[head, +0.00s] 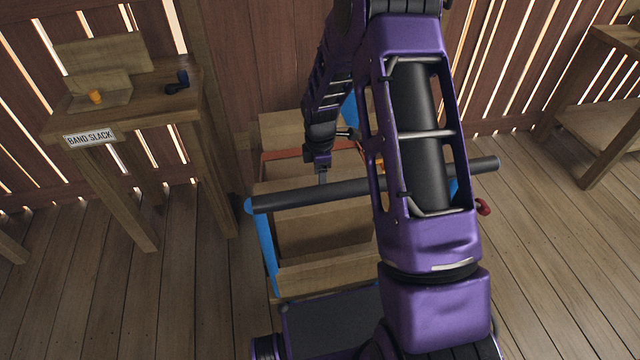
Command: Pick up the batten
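I cannot pick out the batten with certainty. Part of the scene behind my purple arm is hidden. My gripper (321,172) points down over an open wooden bin (325,275) in the middle of the view. Its fingers are small, dark and partly behind a black bar, so I cannot tell whether they are open or hold anything. A thin reddish strip (280,155) shows at the back of the bin, left of my gripper and apart from it. A pale wooden board (290,127) stands behind that strip.
A wooden table (150,95) labelled "BAND SLACK" stands at left, with boards (103,52), an orange piece (95,96) and a dark piece (177,82) on it. A wooden stand (600,115) is at far right. The plank floor at right is clear. A slatted wall closes the back.

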